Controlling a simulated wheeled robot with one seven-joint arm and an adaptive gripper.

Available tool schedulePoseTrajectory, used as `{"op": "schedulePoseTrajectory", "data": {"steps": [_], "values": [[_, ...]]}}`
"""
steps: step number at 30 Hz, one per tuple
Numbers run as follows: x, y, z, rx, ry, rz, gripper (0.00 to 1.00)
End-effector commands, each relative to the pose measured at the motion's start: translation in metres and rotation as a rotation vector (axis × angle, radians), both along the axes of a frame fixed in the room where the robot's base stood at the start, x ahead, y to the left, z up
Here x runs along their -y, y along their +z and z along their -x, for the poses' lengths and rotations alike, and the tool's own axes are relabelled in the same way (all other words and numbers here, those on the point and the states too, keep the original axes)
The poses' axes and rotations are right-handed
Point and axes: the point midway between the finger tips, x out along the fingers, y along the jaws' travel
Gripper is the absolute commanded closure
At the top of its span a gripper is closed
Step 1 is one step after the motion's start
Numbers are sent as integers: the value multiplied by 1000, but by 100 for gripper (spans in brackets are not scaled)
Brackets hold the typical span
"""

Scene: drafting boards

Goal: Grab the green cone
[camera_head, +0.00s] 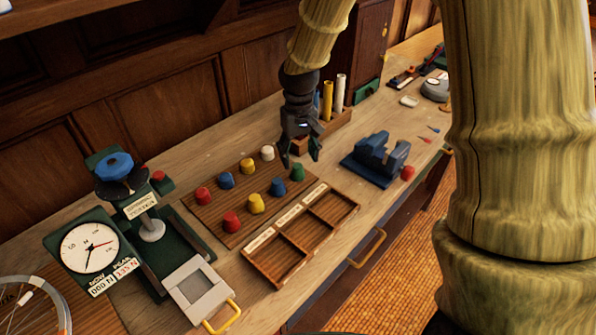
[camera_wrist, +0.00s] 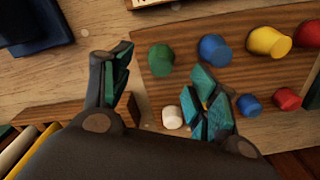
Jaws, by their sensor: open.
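The green cone (camera_head: 297,172) stands at the right end of a wooden board (camera_head: 207,208) with several coloured cones. It also shows in the wrist view (camera_wrist: 160,59), upper middle, beyond my fingertips and roughly between them sideways. My gripper (camera_head: 301,160) is above the board's right end, open and empty, pointing down near the green cone. In the wrist view its two teal-padded fingers (camera_wrist: 163,75) are spread wide. The white cone (camera_wrist: 172,117) lies between the fingers in that view, nearer the palm. I cannot tell the exact height of my fingers above the board.
Blue (camera_head: 277,186), yellow (camera_head: 255,204) and red (camera_head: 231,222) cones stand beside the green one. A three-compartment wooden tray (camera_head: 322,231) lies in front. A blue block fixture (camera_head: 378,160) stands right, a dial press (camera_head: 90,248) left. A holder with rolled tubes (camera_head: 338,118) stands behind.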

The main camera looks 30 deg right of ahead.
Motion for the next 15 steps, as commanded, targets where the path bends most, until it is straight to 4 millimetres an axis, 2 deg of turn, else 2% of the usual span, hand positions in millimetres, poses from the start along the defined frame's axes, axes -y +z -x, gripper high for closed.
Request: {"op": "schedulePoseTrajectory", "data": {"steps": [15], "values": [[-1,-44,-1,-2,-1,0,40]]}}
